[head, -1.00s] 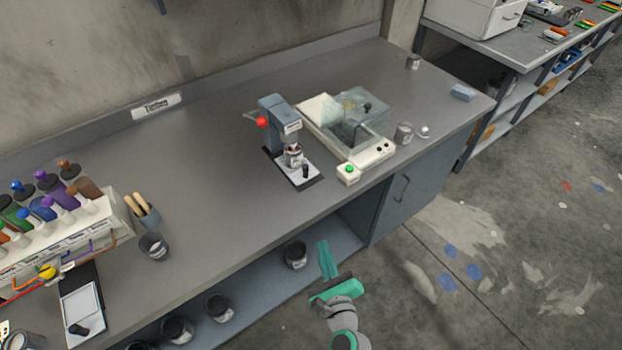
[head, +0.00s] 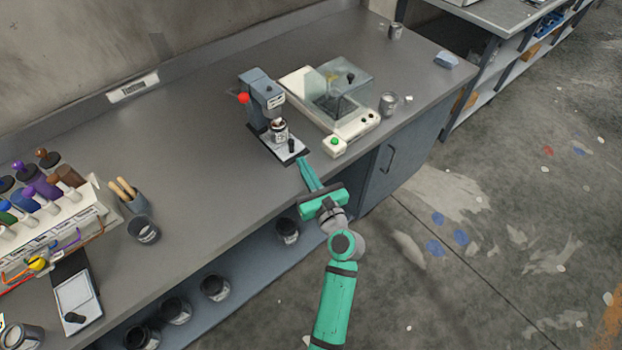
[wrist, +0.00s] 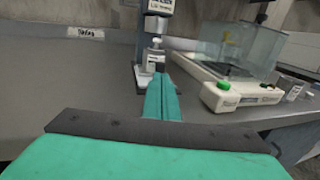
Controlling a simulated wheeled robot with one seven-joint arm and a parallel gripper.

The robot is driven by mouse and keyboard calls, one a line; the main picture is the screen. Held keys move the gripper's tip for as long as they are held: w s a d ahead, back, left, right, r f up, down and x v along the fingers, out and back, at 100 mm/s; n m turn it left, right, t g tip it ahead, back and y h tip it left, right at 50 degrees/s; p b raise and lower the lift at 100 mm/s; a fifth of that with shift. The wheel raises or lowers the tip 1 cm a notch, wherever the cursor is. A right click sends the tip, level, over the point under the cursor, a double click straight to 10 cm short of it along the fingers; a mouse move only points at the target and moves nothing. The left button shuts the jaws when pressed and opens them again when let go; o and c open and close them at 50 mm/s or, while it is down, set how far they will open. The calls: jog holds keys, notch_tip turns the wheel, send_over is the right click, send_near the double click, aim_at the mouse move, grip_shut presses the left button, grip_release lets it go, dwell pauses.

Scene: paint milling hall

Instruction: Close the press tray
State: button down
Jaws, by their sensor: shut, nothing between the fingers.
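The press (head: 262,95) is a blue-grey stand with a red knob on its left side, standing on the bench. Its white press tray (head: 294,153) extends from the base toward the bench's front edge and has a black knob. A small metal can (head: 279,132) stands at the tray's rear, under the press head. My gripper (head: 302,164) is shut and empty, its green fingers pointing at the tray's front end; I cannot tell if they touch. In the wrist view the shut fingers (wrist: 162,90) cover most of the tray, with the press (wrist: 158,30) behind.
A bottle rack (head: 60,225) and dark pot (head: 143,229) stand left.

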aim_at(292, 145)
jog(key=shift+x, duration=2.7)
jog(key=shift+w, duration=0.1)
